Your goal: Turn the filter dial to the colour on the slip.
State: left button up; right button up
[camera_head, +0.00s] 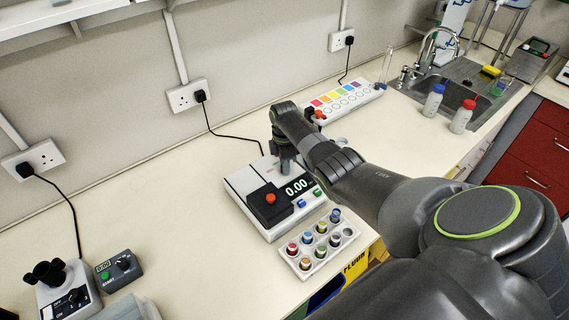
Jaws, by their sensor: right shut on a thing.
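A white meter (240,184) with a display reading 0.00 (298,187) stands on the bench in the middle of the view. My right arm reaches in from the lower right, and its gripper (285,166) points down onto the meter's top behind the display. It is shut on what seems to be the filter dial, which the fingers hide, so its setting cannot be read. A colour-marked white panel (345,99) with red to purple squares stands at the back. I cannot make out a separate colour slip. My left gripper is out of view.
A rack (301,267) of several colour-capped vials stands in front of the meter, near the bench edge. A black lidded block with a red knob (270,198) sits on the meter. Bottles (433,100) and a sink are at the right.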

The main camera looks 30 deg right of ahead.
jog(key=shift+w+r, duration=0.1)
jog(key=shift+r, duration=0.05)
jog(key=o, duration=1)
jog(key=shift+w+d+r+b, duration=0.1)
jog(key=shift+r+b, duration=0.25)
jog(key=shift+r, duration=4)
jog(key=shift+w+d+r+b, duration=0.1)
jog(key=shift+r+b, duration=0.2)
jog(key=shift+r, duration=4)
jog(key=shift+w, duration=0.1)
jog(key=shift+f, duration=0.1)
